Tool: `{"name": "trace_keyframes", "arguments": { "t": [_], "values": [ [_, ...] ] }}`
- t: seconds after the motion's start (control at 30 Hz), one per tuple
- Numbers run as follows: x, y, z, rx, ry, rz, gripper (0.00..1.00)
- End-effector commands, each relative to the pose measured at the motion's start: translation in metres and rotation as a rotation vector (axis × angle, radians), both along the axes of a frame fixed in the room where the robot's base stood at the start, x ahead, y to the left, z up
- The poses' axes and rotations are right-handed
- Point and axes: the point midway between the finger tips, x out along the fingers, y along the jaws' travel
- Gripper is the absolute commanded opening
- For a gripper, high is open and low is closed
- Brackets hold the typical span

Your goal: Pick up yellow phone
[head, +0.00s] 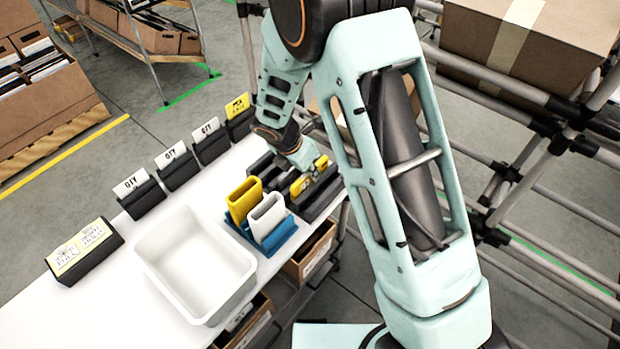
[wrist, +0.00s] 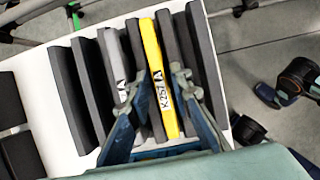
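The yellow phone (wrist: 159,80) stands on edge in a row of dark slabs and shows a dark printed label. In the head view its yellow top (head: 299,187) shows among black holders on the white table (head: 185,205). My gripper (wrist: 157,88) is open, with one finger on each side of the yellow phone. The fingers look apart from it, but contact is hard to judge. In the head view my gripper (head: 313,168) is right at the phone and partly hides it.
A grey labelled slab (wrist: 118,60) stands left of the phone, with dark slabs (wrist: 175,50) close on both sides. Yellow (head: 243,200) and white (head: 267,215) holders stand nearby, beside an empty white bin (head: 165,262). Black card holders (head: 178,169) line the far edge.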

Motion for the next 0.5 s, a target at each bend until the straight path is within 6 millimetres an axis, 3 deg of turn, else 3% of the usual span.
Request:
{"name": "trace_keyframes", "arguments": {
  "t": [0.07,0.23,0.5],
  "values": [
    [0.0001,0.0002,0.0003,0.000,0.000,0.000,0.17],
    [0.0001,0.0003,0.0005,0.001,-0.001,0.000,0.00],
    [0.0003,0.0004,0.0012,0.000,-0.002,-0.001,0.00]
  ]
}}
